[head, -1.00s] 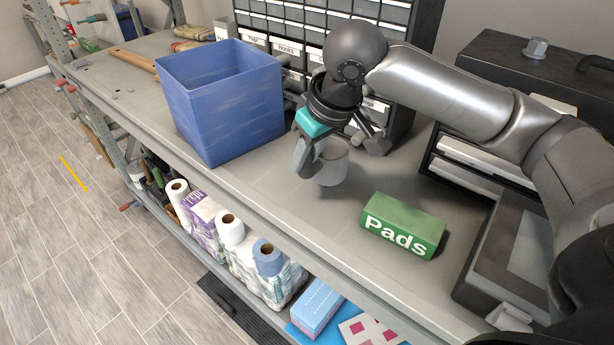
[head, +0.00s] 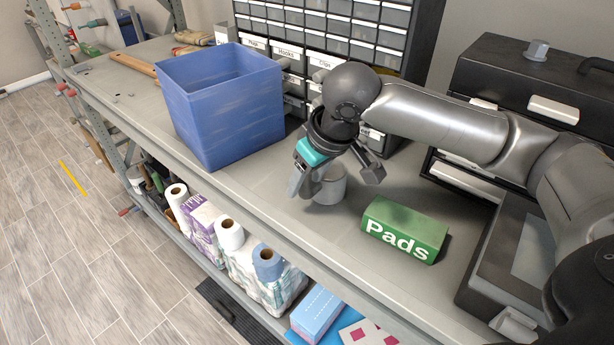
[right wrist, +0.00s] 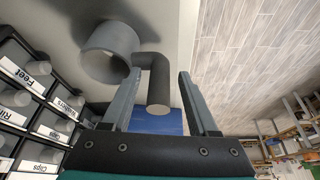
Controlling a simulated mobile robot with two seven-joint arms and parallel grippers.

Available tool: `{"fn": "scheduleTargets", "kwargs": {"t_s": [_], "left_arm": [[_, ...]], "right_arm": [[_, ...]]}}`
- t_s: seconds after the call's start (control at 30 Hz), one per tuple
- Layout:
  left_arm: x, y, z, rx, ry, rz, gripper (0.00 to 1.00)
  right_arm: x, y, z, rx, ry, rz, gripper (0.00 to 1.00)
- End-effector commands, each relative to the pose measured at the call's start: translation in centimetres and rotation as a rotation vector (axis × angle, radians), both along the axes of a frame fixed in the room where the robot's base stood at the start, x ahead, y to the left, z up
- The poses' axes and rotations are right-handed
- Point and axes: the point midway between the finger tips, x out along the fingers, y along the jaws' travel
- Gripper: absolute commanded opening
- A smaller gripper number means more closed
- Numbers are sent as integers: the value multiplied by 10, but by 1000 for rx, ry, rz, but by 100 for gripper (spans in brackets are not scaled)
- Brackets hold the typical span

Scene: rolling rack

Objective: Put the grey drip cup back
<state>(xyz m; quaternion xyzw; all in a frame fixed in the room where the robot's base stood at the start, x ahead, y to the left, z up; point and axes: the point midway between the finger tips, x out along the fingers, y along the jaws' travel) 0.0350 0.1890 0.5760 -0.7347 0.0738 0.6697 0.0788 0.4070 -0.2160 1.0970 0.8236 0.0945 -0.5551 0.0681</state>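The grey drip cup (head: 330,187) stands on the grey workbench in the head view, left of the green Pads box. In the right wrist view the cup (right wrist: 107,52) is at the upper left, and its dark bent handle (right wrist: 158,82) lies between my fingers. My right gripper (head: 334,180) is low over the cup in the head view. Its fingers (right wrist: 160,75) are spread, with gaps visible on both sides of the handle. My gripper partly hides the cup in the head view. My left gripper is not in view.
A blue bin (head: 225,120) stands left of the cup, near the front edge. The green Pads box (head: 404,230) is to the right. Small-parts drawers (head: 340,30) stand behind, a dark toolbox (head: 540,90) at the right.

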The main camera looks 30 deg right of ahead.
Motion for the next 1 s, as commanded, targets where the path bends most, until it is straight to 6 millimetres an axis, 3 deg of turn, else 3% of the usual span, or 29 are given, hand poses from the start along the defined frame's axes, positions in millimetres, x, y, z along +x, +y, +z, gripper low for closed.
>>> {"fn": "scheduleTargets", "kwargs": {"t_s": [0.33, 0.8, 1.0], "left_arm": [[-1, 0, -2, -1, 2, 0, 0], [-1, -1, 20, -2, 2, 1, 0], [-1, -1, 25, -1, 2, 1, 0]], "right_arm": [[1, 0, 4, -1, -3, 1, 62], [-33, -7, 91, -1, -5, 0, 62], [-42, -9, 112, 0, -1, -1, 62]]}}
